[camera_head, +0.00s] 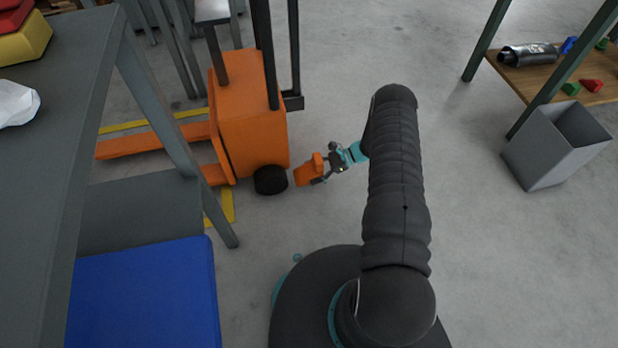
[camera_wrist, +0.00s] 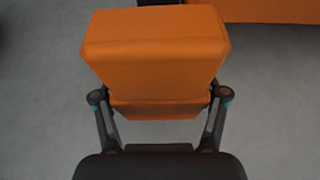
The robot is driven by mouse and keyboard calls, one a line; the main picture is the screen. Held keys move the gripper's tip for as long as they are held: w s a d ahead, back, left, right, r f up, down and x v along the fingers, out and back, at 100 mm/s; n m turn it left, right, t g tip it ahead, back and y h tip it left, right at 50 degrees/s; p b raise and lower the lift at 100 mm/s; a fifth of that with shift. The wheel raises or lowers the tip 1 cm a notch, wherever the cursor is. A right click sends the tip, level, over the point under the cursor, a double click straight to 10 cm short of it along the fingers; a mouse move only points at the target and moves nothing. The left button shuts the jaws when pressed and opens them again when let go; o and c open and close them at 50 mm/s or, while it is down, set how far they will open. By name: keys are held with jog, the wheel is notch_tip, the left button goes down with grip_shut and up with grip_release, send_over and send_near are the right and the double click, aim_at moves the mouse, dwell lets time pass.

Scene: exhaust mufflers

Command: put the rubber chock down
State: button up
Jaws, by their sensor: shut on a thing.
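The rubber chock (camera_head: 308,172) is an orange wedge-like block. My gripper (camera_head: 319,175) is shut on it, just right of the black wheel of an orange pallet stacker. In the wrist view the chock (camera_wrist: 158,55) fills the upper middle, with its lower part between the two fingers of my gripper (camera_wrist: 160,108). Grey floor shows on both sides of it. I cannot tell whether the chock touches the floor or the wheel.
The orange stacker (camera_head: 262,115) stands left of the chock, its black wheel (camera_head: 270,180) close by. A grey table (camera_head: 60,130) and a blue box (camera_head: 145,295) are at left. A grey bin (camera_head: 555,150) and a wooden-shelved rack (camera_head: 530,80) are at right. Bare floor lies between.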

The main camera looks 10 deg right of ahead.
aim_at(310, 178)
jog(key=shift+a, duration=0.4)
jog(key=shift+a+f, duration=0.15)
jog(key=shift+f, duration=0.75)
jog(key=shift+a+f, duration=0.15)
jog(key=shift+f, duration=0.7)
jog(key=shift+f+b, duration=0.2)
jog(key=shift+b, duration=0.35)
jog(key=o, duration=1.4)
jog(key=shift+o, duration=0.2)
jog(key=shift+r, duration=0.15)
